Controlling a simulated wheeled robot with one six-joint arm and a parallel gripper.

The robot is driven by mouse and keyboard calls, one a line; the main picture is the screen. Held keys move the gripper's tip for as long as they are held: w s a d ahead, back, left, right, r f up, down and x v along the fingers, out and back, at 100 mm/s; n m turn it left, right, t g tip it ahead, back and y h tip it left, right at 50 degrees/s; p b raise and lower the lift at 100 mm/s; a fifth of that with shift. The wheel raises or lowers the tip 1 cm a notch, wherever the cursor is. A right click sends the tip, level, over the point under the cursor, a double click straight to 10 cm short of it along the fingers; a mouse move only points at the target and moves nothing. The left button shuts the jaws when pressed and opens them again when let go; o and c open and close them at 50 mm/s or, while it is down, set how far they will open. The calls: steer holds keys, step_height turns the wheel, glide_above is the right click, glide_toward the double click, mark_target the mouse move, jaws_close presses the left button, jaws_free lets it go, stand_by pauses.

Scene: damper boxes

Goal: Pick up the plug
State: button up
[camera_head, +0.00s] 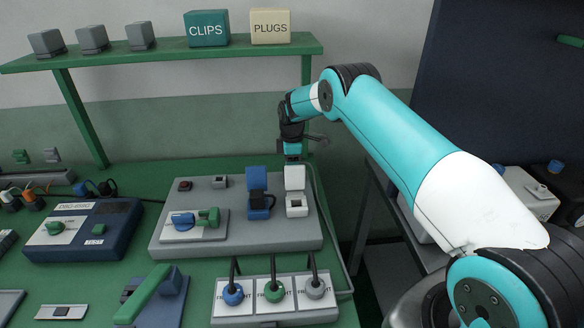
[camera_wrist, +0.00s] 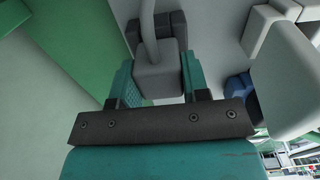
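The plug (camera_wrist: 156,72) is a grey block with a thick grey cable leaving it upward in the wrist view. It lies between the two teal fingers of my gripper (camera_wrist: 160,80), whose inner sides appear to touch it on both sides. In the head view my gripper (camera_head: 292,155) points down just above and behind the raised white lid (camera_head: 294,178) of a small socket on the grey panel. The plug itself cannot be made out there. A thin grey cable (camera_head: 325,215) runs from near the gripper down the panel's right side.
The grey panel (camera_head: 235,244) also carries a blue open-lidded socket (camera_head: 258,180) and a blue-and-green valve part. Three cabled knobs (camera_head: 273,291) stand in front. A green shelf (camera_head: 170,55) with CLIPS and PLUGS boxes is behind. A blue device (camera_head: 85,230) stands left.

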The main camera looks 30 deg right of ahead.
jaws_close()
steer(key=shift+r+b, duration=0.55)
steer(key=shift+r, duration=0.25)
steer(key=shift+s+d+r+b, duration=0.1)
steer(key=shift+d+r+b, duration=0.2)
steer(key=shift+r, duration=0.15)
steer(key=shift+s+d+r+b, duration=0.1)
steer(key=shift+d+r+b, duration=0.05)
steer(key=shift+r+b, duration=0.2)
steer(key=s+d+b, duration=0.2)
steer(key=s+d, duration=0.1)
steer(key=d, duration=0.5)
steer(key=s+d+b, duration=0.2)
steer(key=s+d, duration=0.1)
steer(key=d, duration=0.4)
steer(key=shift+s+d+r, duration=0.15)
steer(key=shift+s+d, duration=0.15)
steer(key=shift+d, duration=0.1)
steer(key=shift+r+p, duration=0.3)
steer(key=shift+a+f, duration=0.1)
